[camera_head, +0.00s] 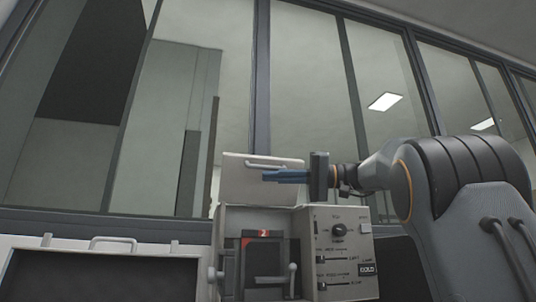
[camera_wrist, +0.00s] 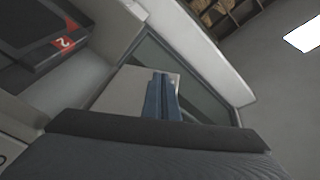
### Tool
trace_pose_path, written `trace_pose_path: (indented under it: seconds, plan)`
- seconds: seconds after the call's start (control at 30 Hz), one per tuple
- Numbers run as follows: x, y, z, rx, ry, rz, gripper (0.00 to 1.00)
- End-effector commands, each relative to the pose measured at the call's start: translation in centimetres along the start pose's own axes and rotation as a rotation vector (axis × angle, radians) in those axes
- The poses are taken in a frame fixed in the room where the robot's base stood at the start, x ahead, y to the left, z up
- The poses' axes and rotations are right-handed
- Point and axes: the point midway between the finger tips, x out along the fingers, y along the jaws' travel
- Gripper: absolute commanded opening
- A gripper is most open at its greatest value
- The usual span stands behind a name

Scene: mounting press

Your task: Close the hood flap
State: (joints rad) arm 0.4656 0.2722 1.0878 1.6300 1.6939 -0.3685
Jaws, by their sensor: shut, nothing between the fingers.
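The hood flap (camera_head: 240,187) is a pale panel with a bar handle (camera_head: 262,162) near its top edge. It stands raised above the press (camera_head: 262,255) in the head view. My gripper (camera_head: 266,176) has blue fingers, shut and empty, in front of the flap's upper right part, just below the handle. In the wrist view the fingers (camera_wrist: 161,96) point toward the pale flap (camera_wrist: 122,92). I cannot tell whether they touch it.
A control panel (camera_head: 343,243) with a knob and sliders is at the press's right. Below the flap is a dark part marked 2 (camera_head: 263,234) and a lever (camera_head: 292,275). An open-fronted unit with a handle (camera_head: 113,241) stands at left. Glass windows stand behind.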

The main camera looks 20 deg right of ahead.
Motion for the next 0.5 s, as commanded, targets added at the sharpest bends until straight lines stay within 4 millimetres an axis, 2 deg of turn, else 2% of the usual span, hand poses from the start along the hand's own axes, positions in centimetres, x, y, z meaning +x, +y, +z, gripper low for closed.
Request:
trace_pose_path:
  seconds: [0.03,0.23,0.33,0.5]
  plan:
    - [1.4,-0.7,0.6,0.004,-0.028,0.057,0.00]
    - [5.8,-1.0,3.3,0.007,-0.124,0.376,0.00]
    - [6.9,-1.7,4.4,-0.025,-0.150,0.559,0.00]
    - [6.8,-4.0,4.8,-0.129,-0.141,0.852,0.00]
